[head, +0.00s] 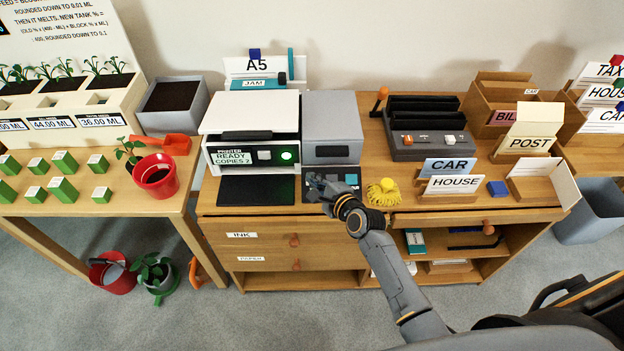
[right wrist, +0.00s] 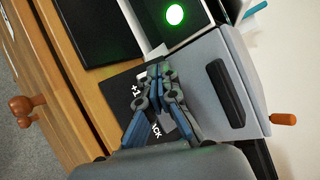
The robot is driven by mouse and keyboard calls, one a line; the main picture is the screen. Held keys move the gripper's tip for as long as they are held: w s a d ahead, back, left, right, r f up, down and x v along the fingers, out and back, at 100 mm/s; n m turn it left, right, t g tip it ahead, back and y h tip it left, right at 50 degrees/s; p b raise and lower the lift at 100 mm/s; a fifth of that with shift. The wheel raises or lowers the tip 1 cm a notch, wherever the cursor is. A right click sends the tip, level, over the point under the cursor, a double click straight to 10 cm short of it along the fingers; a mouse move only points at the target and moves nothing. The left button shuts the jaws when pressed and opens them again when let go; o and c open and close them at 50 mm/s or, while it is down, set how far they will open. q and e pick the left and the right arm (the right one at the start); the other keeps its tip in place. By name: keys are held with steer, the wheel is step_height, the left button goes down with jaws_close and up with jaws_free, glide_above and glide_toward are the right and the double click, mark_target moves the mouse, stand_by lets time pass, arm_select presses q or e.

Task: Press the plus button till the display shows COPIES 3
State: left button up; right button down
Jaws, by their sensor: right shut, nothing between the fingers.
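The white printer (head: 250,124) stands on the wooden desk, and its display (head: 234,158) reads READY, COPIES 2. A lit green round button (head: 287,156) is beside the display; it also shows in the right wrist view (right wrist: 174,15). A dark key panel (head: 350,179) lies in front of the grey box right of the printer. In the right wrist view the panel bears a "+1" label (right wrist: 138,90) and a partly hidden label ending in "ACK". My right gripper (head: 322,187) is shut and empty over the panel, its tips beside "+1". Contact cannot be told. My left gripper is out of view.
The grey box (head: 331,128) stands close behind the panel. A black tray (head: 256,190) is to its left and a yellow tufted object (head: 384,192) to its right. Drawers with orange knobs (head: 294,241) are below the desk edge.

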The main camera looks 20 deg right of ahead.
stand_by(0.3)
steer(key=shift+w+f, duration=0.25)
steer(key=shift+f, duration=0.1)
steer(key=shift+w+d+f+b, duration=0.15)
steer(key=shift+f+b, duration=0.25)
steer(key=shift+b, duration=0.2)
stand_by(0.4)
steer(key=shift+r, duration=0.1)
steer(key=shift+s+r+p, duration=0.4)
steer(key=shift+r+p, duration=0.25)
steer(key=shift+p, duration=0.4)
steer(key=shift+s+a+r+p, duration=0.2)
steer(key=shift+r+p, duration=0.35)
steer(key=shift+p, duration=0.05)
steer(key=r+p, duration=0.1)
steer(key=s+r+p, duration=0.2)
steer(key=p, duration=0.1)
steer(key=shift+a+r, duration=0.15)
steer(key=shift+a, duration=0.15)
